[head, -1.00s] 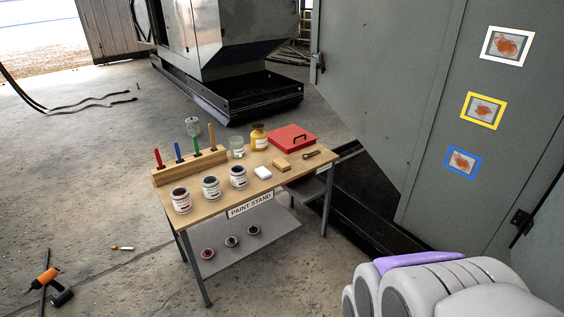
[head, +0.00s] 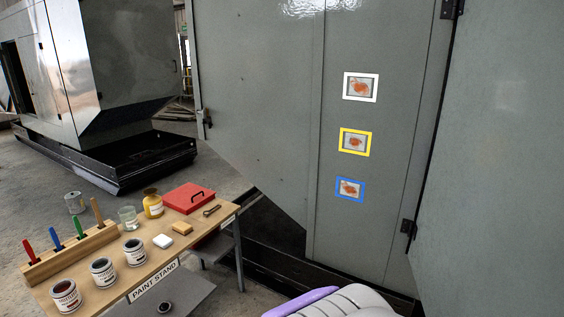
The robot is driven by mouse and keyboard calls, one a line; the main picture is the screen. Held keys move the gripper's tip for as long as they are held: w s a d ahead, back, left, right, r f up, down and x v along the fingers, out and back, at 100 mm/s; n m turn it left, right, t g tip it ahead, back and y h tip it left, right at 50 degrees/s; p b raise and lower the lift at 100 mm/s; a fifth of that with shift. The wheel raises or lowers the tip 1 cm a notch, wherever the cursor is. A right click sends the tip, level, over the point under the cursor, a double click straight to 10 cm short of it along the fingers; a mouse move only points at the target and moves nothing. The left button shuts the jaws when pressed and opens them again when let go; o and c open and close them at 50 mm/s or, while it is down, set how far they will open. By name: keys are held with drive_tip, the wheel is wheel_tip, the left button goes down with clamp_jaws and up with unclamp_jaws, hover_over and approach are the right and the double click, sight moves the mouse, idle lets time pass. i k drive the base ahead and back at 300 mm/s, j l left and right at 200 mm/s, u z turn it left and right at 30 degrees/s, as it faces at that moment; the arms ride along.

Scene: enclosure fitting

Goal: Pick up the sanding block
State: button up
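A small tan block (head: 182,229), which looks like the sanding block, lies flat on the wooden top of the paint stand (head: 186,253). It is near the front edge, toward the right end. My gripper is not in view, and nothing touches the tan block.
Three paint cans (head: 103,270), a glass jar (head: 128,216), a yellow jar (head: 153,204), a red case (head: 188,198) and a wooden rack of colored-handled tools (head: 72,254) crowd the stand. The grey enclosure wall (head: 270,110) bears white, yellow and blue frames around rusty patches (head: 355,142).

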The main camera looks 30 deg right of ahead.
sight(181, 227)
drive_tip(key=i+l, duration=0.2)
drive_tip(key=i, duration=0.6)
drive_tip(key=i+l+z, duration=0.1)
drive_tip(key=i, duration=0.7)
drive_tip(key=i+l, duration=0.15)
drive_tip(key=i, duration=0.65)
